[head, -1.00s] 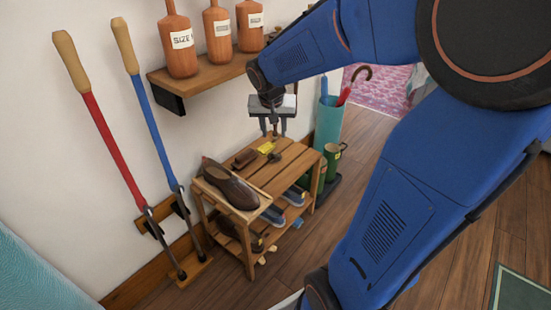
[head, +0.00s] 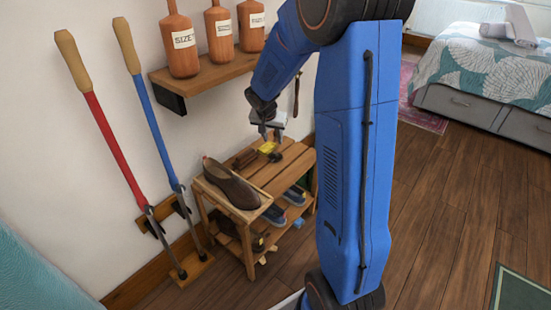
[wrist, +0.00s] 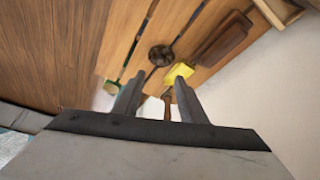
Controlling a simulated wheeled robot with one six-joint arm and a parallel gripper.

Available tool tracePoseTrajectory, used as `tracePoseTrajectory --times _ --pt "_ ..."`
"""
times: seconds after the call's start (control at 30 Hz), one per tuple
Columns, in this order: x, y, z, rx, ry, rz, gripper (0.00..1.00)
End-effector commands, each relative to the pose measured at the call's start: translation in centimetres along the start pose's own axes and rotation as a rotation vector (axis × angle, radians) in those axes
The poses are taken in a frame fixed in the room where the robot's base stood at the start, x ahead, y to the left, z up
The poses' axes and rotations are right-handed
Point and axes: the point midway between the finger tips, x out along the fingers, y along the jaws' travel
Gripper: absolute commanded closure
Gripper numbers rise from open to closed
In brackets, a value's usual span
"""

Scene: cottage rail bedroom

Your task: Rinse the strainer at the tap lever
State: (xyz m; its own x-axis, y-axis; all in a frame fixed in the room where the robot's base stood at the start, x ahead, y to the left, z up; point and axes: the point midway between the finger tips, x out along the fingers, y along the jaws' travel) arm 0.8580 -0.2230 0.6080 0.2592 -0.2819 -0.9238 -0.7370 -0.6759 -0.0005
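I see no strainer and no tap lever in either view. My gripper (head: 267,136) is over the back of a slatted wooden shoe rack (head: 288,165), near a small yellow item (head: 267,147). In the wrist view my gripper (wrist: 157,92) has its two fingers apart, with no clear object held. Beyond the fingertips are the yellow item (wrist: 178,74), a round dark piece (wrist: 160,55) and a brown brush-like block (wrist: 222,38) on the slats. A thin brown handle (wrist: 167,106) shows between the fingers; I cannot tell whether it is touched.
A brown shoe (head: 232,184) lies on the rack's front left; more shoes (head: 296,195) sit below. Orange bottles (head: 180,45) stand on a wall shelf. Red (head: 115,150) and blue (head: 150,120) long-handled tools lean at left. A bed (head: 490,60) stands at back right, with open floor before it.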

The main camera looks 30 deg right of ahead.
Motion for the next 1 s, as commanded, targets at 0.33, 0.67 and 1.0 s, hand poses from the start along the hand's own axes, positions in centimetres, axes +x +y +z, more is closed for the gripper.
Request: tracePoseTrajectory --times 0.33,0.67,1.0 --pt "5.2 0.0 0.1 -0.001 -0.001 0.001 0.62" --pt "7.3 -0.1 0.1 -0.001 -0.002 0.001 0.62" --pt "11.0 -0.2 0.1 -0.001 -0.001 0.001 0.62"
